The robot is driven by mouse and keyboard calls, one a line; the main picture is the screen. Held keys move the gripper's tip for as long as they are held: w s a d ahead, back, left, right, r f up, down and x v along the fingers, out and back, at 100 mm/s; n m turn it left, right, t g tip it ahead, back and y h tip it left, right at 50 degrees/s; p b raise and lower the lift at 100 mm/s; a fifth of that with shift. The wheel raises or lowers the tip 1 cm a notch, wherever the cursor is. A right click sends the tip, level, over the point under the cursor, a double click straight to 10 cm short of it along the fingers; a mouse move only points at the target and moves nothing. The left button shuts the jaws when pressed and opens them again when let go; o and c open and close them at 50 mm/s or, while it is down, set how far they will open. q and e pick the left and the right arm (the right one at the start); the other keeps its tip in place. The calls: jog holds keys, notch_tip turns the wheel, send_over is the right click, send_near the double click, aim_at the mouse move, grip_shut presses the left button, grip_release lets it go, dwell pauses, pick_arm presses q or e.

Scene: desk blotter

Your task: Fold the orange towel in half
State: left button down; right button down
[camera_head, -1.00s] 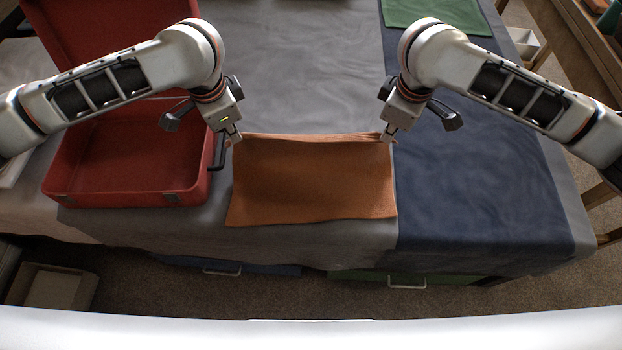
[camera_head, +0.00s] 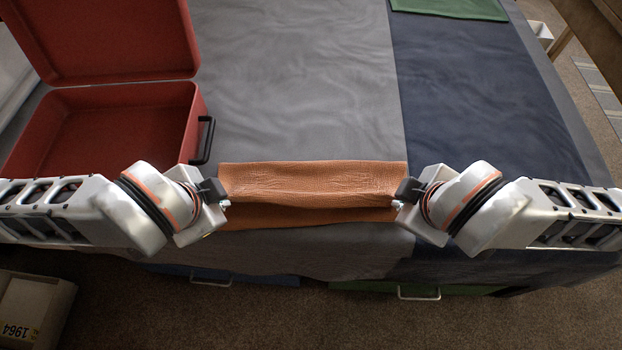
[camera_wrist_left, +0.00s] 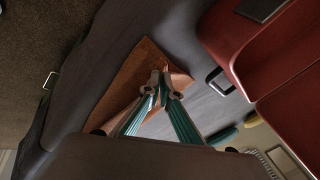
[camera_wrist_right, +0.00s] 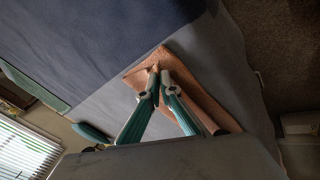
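The orange towel (camera_head: 310,217) lies near the front edge of the grey-covered desk, with its upper layer bent over towards the front. A flap of it spans between my grippers, and a strip of the lower layer shows in front. My left gripper (camera_head: 226,203) is shut on the towel's left corner; in the left wrist view its fingertips (camera_wrist_left: 161,84) pinch the cloth. My right gripper (camera_head: 399,203) is shut on the right corner; the right wrist view shows its fingertips (camera_wrist_right: 159,78) close together on the cloth. The fold's inside is hidden.
An open red case (camera_head: 110,85) stands at the left, its black handle (camera_head: 204,140) near the towel. A navy cloth (camera_head: 480,100) covers the desk at right, with a green cloth (camera_head: 450,8) at the far edge. The grey surface (camera_head: 300,90) behind the towel is clear.

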pick_arm(q)
jog(key=shift+f, duration=0.2)
pick_arm(e)
jog(key=shift+f, duration=0.2)
pick_arm(q)
jog(key=c, duration=2)
grip_release()
pick_arm(e)
jog(key=c, duration=2)
grip_release()
jog(key=shift+s, duration=0.1)
pick_arm(q)
jog(key=shift+s, duration=0.1)
jog(key=shift+r, duration=0.1)
pick_arm(e)
jog(key=shift+r, duration=0.1)
